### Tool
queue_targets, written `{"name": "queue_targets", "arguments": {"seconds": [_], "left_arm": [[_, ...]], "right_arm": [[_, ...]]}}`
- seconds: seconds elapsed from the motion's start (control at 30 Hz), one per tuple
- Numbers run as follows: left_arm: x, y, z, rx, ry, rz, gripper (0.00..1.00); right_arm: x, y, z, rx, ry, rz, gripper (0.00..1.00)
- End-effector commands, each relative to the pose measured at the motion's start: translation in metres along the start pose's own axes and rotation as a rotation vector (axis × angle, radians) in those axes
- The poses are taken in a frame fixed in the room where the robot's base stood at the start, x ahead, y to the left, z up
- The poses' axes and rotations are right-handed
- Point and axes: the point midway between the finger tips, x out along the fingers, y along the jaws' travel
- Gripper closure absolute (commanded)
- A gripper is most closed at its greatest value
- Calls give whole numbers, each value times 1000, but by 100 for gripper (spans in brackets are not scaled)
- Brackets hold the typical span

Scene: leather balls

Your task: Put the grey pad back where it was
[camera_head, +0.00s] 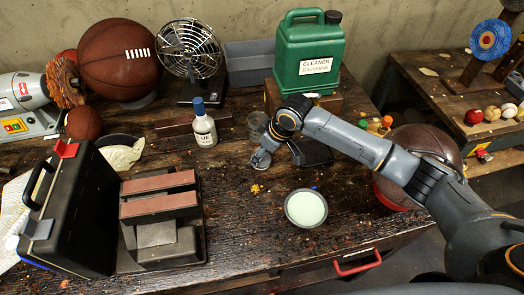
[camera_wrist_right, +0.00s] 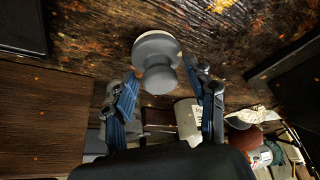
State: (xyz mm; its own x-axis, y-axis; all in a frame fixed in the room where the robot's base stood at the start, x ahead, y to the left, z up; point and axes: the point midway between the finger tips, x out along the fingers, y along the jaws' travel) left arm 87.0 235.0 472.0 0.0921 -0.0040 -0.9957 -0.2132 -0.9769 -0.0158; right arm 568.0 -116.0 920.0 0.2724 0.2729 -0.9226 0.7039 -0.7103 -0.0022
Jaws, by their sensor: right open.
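The grey pad (camera_head: 261,158) is a small round disc with a knob-like handle. It lies on the dark wooden bench, left of and behind the dish of pale green paste (camera_head: 306,208). In the right wrist view the pad (camera_wrist_right: 157,47) shows its knob toward me, between and just beyond the fingertips. My right gripper (camera_wrist_right: 165,76) is open and empty, with a finger on each side of the knob; I see no contact. In the head view the right gripper (camera_head: 269,142) is just above the pad, partly hidden by its own wrist. My left gripper is not in view.
A glue bottle (camera_head: 204,128) stands left of the pad. A green cleaner canister (camera_head: 309,55) is behind it. A black case (camera_head: 70,215) and a padded stand (camera_head: 160,210) fill the left front. A basketball (camera_head: 420,155) sits right, under my arm. The bench front is clear around the dish.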

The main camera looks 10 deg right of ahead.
Motion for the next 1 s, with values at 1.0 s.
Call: {"name": "queue_targets", "arguments": {"seconds": [1.0], "left_arm": [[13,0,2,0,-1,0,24]], "right_arm": [[-122,0,-1,0,1,0,44]]}}
